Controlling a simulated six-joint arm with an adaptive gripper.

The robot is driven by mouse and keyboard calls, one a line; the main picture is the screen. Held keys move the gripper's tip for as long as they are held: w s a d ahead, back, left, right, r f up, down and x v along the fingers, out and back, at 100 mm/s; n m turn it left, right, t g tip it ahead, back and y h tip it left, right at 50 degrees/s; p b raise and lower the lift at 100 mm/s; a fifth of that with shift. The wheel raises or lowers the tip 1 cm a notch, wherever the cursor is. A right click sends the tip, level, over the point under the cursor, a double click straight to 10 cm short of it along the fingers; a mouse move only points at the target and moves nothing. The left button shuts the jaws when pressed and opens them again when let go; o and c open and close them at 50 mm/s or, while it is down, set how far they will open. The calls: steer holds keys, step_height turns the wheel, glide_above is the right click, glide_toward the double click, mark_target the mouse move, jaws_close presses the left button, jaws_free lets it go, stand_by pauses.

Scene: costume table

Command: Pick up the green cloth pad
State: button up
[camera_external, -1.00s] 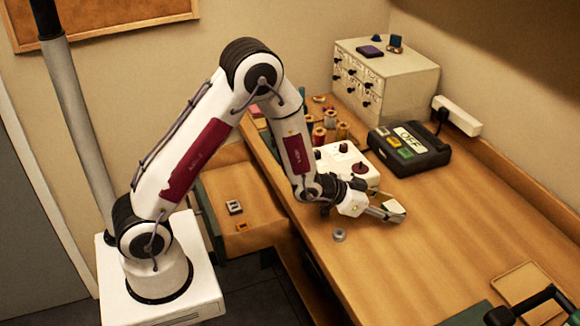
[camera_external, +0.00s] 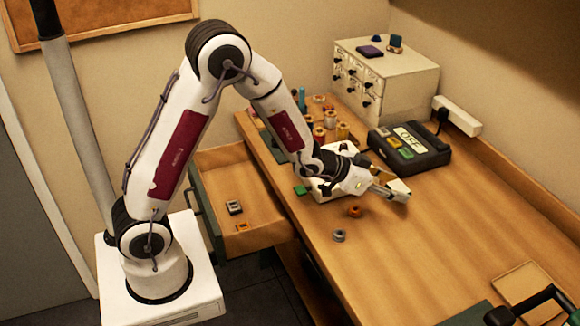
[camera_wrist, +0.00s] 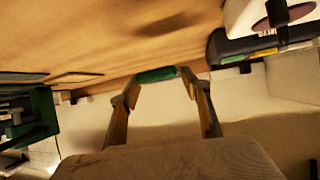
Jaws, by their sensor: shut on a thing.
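My gripper (camera_external: 402,195) is over the table to the right of the white machine. In the wrist view my gripper (camera_wrist: 157,85) has its two fingers closed on the green cloth pad (camera_wrist: 156,75), which spans between the fingertips. A dark shadow lies on the table beyond it. In the external view the fingers mostly hide the pad, and its height above the table is hard to judge. Another small green piece (camera_external: 301,190) lies on the table by the left end of the white machine.
A white machine (camera_external: 322,188) stands under my wrist. A black box marked OFF (camera_external: 435,160) is behind my gripper. An orange spool (camera_external: 354,211) and a grey ring (camera_external: 338,236) lie in front. An open drawer (camera_external: 265,238) is at left. The table's right half is mostly clear.

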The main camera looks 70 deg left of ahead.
steer(key=shift+r, duration=1.35)
